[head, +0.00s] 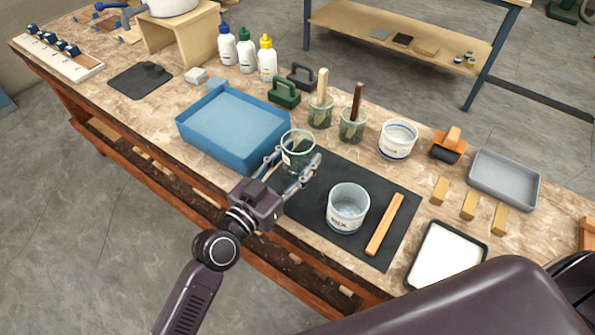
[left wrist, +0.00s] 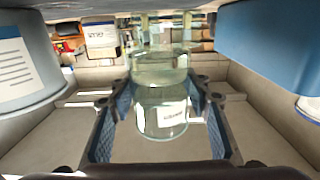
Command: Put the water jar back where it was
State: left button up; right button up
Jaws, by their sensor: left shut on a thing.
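The water jar (head: 297,146) is a clear glass jar with a small white label, between the blue tray and the black mat in the head view. My left gripper (head: 295,160) is shut on it, one finger on each side. In the left wrist view the jar (left wrist: 162,105) stands between the two blue-padded fingers (left wrist: 163,90), with clear liquid and its label showing. I cannot tell whether its base touches the surface. My right gripper is not in view.
The blue tray (head: 205,142) is close left of the jar. Two brush jars (head: 320,113) (head: 352,128) and a white tub (head: 397,140) stand behind.

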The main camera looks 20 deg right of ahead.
aim_at(297, 170)
pick_arm(q)
jog(key=shift+f+b, duration=0.9)
jog(key=shift+f, duration=1.2)
jog(key=shift+f+b, duration=0.2)
jog(key=shift+b, duration=0.1)
jog(key=o, duration=1.4)
jog(key=shift+r, duration=0.1)
